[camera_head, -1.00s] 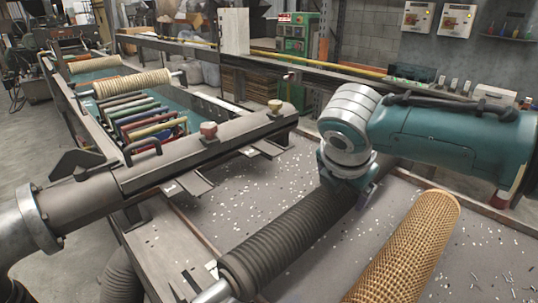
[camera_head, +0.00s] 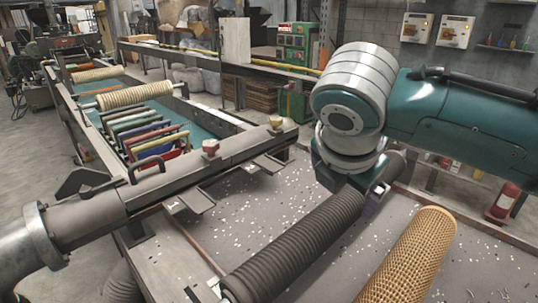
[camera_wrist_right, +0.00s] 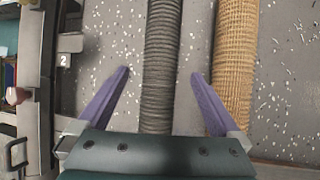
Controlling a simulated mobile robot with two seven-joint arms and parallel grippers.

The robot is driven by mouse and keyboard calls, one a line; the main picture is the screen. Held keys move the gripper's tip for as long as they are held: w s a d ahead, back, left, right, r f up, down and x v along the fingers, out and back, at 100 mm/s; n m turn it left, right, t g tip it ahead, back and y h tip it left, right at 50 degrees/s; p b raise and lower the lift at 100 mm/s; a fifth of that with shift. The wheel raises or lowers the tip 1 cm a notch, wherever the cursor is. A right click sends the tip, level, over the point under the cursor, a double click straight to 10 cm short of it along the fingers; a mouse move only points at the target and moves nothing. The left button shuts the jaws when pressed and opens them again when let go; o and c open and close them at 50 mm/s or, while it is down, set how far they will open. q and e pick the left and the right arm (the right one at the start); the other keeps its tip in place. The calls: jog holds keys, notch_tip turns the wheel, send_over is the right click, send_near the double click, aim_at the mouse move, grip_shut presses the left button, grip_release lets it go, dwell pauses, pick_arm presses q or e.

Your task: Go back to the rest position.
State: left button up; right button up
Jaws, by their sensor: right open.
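A tan mesh tube (camera_head: 415,255) lies slanting on the grey table at the lower right; its near end is cut off by the frame. It also shows in the right wrist view (camera_wrist_right: 236,60), right of my gripper. My right gripper (camera_head: 368,203) hangs over the dark ribbed hose (camera_head: 295,245), left of the mesh tube. In the right wrist view, its purple fingers (camera_wrist_right: 160,74) are spread wide, one on each side of the hose (camera_wrist_right: 161,50), with nothing gripped. My left gripper is not in view.
A thick grey pipe (camera_head: 95,200) with a flange crosses the left side. The speckled table (camera_head: 240,195) is bare between pipe and hose.

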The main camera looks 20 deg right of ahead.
jog(key=shift+s+a+r, duration=0.15)
jog(key=shift+r, duration=0.2)
jog(key=s+a+f, duration=0.1)
jog(key=s+a+f+m+y, duration=0.1)
jog(key=a, duration=0.1)
jog(key=s+a+f+m, duration=0.1)
jog(key=s, duration=0.1)
jog(key=shift+a+y, duration=0.2)
jog(key=shift+y, duration=0.2)
jog(key=s+a+m+g+y, duration=0.1)
jog(key=s+a+m+y, duration=0.15)
jog(key=s+m, duration=1.55)
notch_tip(320, 180, up, 35)
jog(key=s+p, duration=0.1)
jog(key=p, duration=3.4)
jog(key=shift+d, duration=0.35)
jog(key=shift+y, duration=0.25)
